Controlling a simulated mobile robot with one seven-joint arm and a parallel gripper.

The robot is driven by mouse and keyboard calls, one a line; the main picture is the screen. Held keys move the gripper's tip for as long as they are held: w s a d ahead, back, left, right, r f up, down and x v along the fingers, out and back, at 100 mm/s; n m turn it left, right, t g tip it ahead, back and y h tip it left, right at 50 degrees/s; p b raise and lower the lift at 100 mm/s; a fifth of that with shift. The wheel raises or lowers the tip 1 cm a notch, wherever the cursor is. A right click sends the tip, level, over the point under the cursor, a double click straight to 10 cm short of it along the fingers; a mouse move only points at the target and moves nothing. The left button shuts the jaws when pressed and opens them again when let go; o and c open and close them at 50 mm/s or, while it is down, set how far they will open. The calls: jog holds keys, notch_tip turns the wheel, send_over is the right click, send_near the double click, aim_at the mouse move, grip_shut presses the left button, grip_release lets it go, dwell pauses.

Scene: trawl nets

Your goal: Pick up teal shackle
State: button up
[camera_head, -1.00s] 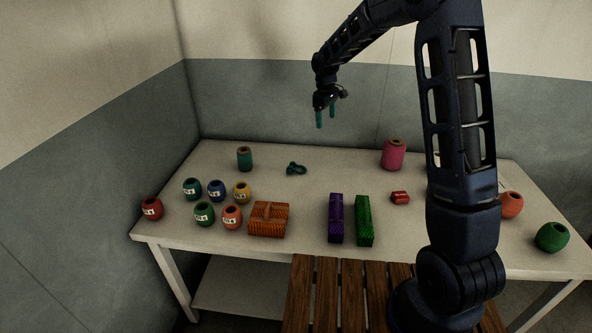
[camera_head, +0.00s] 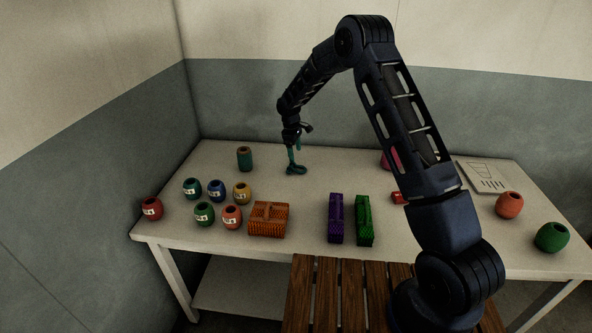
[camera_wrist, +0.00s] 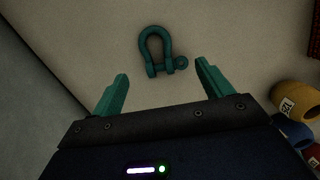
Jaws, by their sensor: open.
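The teal shackle (camera_head: 297,170) lies flat on the pale table (camera_head: 320,185) toward the back left. In the wrist view the shackle (camera_wrist: 158,52) shows whole, a U-shaped bow with its pin across the end, ahead of the fingertips and between their lines. My gripper (camera_head: 293,158) points down just over the shackle in the head view, its teal fingers partly overlapping it there. In the wrist view my gripper (camera_wrist: 160,82) has its two teal fingers wide apart with nothing between them. I cannot tell the exact height of the fingertips above the table.
A teal-green spool (camera_head: 244,158) stands left of the shackle. Several labelled floats, among them a yellow one (camera_head: 242,192), stand front left. An orange brush-like block (camera_head: 268,219), a purple block (camera_head: 336,218) and a green block (camera_head: 364,220) lie nearer. The table around the shackle is clear.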

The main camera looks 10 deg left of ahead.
aim_at(297, 166)
jog(key=f, duration=0.5)
jog(key=d+f, duration=0.1)
jog(key=f, duration=0.2)
jog(key=shift+w, duration=0.25)
jog(key=c, duration=1.2)
jog(key=shift+c, duration=0.7)
jog(key=shift+r, duration=0.2)
